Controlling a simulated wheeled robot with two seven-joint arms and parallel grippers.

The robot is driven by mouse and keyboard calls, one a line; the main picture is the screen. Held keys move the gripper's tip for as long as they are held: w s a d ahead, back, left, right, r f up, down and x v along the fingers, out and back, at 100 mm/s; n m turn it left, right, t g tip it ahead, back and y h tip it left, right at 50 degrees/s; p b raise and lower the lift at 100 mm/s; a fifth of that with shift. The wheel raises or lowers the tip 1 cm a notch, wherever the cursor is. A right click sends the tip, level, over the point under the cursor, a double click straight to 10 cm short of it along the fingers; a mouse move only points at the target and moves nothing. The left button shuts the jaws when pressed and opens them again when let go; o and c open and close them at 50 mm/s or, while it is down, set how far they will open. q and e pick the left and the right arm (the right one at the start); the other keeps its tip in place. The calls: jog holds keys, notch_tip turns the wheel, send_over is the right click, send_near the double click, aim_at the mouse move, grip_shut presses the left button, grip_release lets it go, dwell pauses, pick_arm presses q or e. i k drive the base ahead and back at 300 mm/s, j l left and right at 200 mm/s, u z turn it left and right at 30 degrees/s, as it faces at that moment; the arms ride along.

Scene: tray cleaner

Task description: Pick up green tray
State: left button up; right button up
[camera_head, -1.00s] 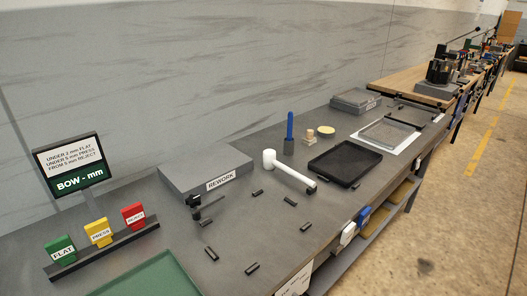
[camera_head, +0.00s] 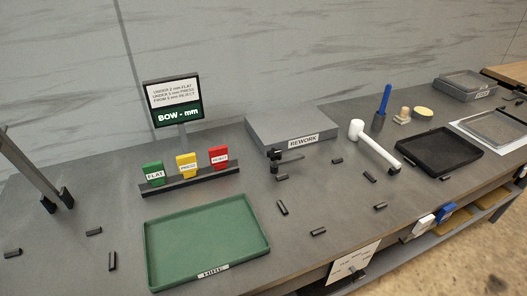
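The green tray (camera_head: 205,232) lies flat on the grey bench in the lower middle of the head view. It is shallow, rectangular and empty, with a small white label on its front rim. My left gripper (camera_head: 58,201) comes in from the left edge. Its two black fingertips are apart, with nothing between them. It is to the left of the tray and clear of it. My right gripper is not seen.
Behind the tray stand a BOW sign (camera_head: 174,102) and a rack (camera_head: 190,181) with green, yellow and red tags. A grey REWORK block (camera_head: 285,122), a white mallet (camera_head: 372,143) and a black tray (camera_head: 440,152) are to the right. Several small black blocks (camera_head: 283,208) lie around the tray.

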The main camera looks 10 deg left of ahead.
aim_at(186, 246)
jog(key=u, duration=0.95)
